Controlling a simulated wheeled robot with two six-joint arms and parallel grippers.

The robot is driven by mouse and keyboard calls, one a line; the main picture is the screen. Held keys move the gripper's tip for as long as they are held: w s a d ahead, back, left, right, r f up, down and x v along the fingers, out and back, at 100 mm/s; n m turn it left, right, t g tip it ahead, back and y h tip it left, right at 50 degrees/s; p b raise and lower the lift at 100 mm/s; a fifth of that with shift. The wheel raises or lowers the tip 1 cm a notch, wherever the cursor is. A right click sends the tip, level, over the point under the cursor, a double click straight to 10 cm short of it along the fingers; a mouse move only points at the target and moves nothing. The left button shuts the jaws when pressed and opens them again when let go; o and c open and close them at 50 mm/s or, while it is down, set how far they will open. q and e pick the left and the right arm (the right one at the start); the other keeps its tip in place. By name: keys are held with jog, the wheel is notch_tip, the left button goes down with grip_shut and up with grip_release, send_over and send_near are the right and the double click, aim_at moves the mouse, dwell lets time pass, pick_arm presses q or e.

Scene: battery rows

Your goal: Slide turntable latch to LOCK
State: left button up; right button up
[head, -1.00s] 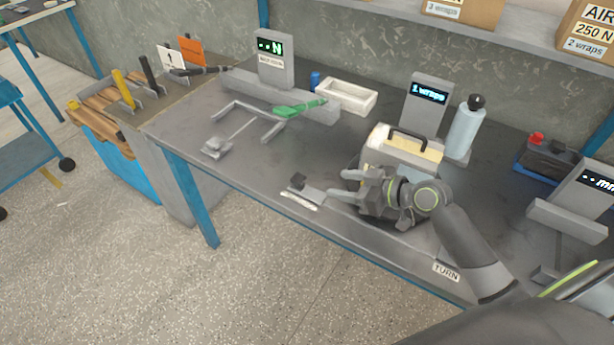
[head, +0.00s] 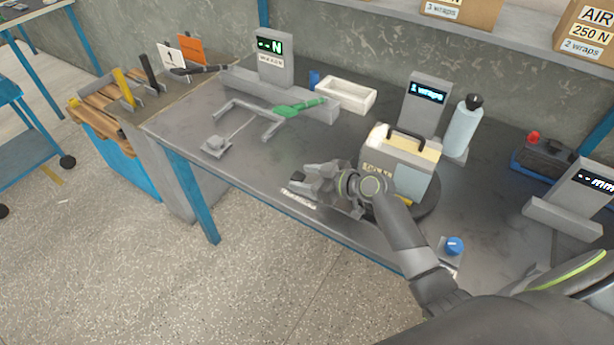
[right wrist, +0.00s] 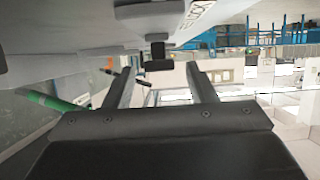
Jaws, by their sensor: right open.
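The turntable (head: 432,204) is a dark disc on the bench, with a beige and grey box on it. Its latch shows as a small black knob (right wrist: 157,57) on a grey plate in the right wrist view. A white label (head: 299,198) lies at the bench's front edge beside the latch. My right gripper (head: 308,180) is open at the latch, low over the bench, and largely hides it in the head view. In the right wrist view the knob appears between the two fingertips (right wrist: 160,80); I cannot tell whether they touch it. My left gripper is not in view.
A blue knob (head: 454,245) stands at the front edge to the right. A display reading "1 wraps" (head: 428,98) and a pale bottle (head: 463,128) stand behind the box. A grey frame with a green-handled tool (head: 298,107) lies left. The bench between is clear.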

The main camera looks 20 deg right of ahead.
grip_shut()
jog(key=shift+s+d+b, duration=0.45)
jog(key=shift+s+d, duration=0.35)
jog(key=shift+s, duration=0.2)
jog(key=shift+s+d+b, duration=0.4)
jog(key=shift+s+d, duration=0.35)
jog(key=shift+s, duration=0.25)
grip_release()
jog(key=shift+s+d, duration=0.15)
jog(key=b+v, duration=0.2)
jog(key=v, duration=1.5)
